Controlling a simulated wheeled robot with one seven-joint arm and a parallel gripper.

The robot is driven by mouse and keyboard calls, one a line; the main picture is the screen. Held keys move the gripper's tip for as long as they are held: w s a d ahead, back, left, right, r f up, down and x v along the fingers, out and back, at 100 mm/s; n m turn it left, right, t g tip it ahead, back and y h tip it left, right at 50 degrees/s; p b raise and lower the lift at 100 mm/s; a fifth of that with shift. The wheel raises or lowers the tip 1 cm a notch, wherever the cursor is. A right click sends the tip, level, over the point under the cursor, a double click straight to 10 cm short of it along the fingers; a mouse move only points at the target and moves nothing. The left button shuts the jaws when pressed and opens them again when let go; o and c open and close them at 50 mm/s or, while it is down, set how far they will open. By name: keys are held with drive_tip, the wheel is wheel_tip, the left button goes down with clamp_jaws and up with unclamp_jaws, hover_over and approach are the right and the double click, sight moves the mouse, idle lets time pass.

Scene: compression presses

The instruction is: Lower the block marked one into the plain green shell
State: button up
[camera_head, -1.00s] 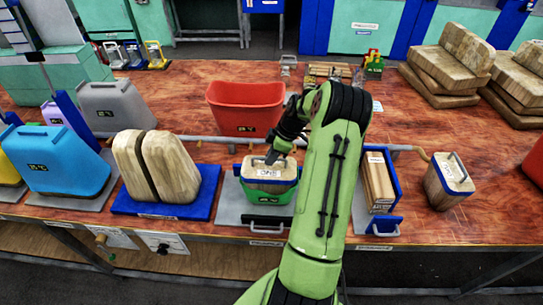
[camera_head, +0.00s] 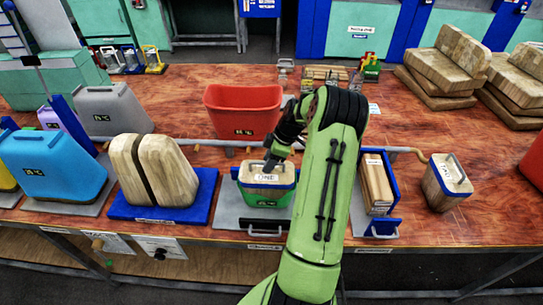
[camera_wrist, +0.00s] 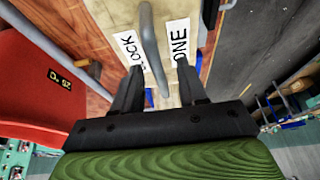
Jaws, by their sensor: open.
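The block marked one (camera_head: 256,168) is wooden with a white label and a metal handle on top. It sits upright in the plain green shell (camera_head: 278,199), with its top showing above the shell's rim. My gripper (camera_head: 272,163) is just over the block's top, by the handle. In the wrist view my gripper (camera_wrist: 161,78) is open, with one finger on each side of the metal handle (camera_wrist: 149,42). The block's top (camera_wrist: 207,22) shows there with its "BLOCK" and "ONE" labels. The depth of the block inside the shell is hidden.
A red bin (camera_head: 243,112) stands behind the shell. A split wooden form on a blue base (camera_head: 206,190) is to the left. A grey pipe (camera_head: 205,142) runs behind.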

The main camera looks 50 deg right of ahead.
drive_tip(key=v, duration=1.5)
drive_tip(key=shift+r+p, duration=0.4)
drive_tip(key=shift+p, duration=0.05)
drive_tip(key=shift+d, duration=0.1)
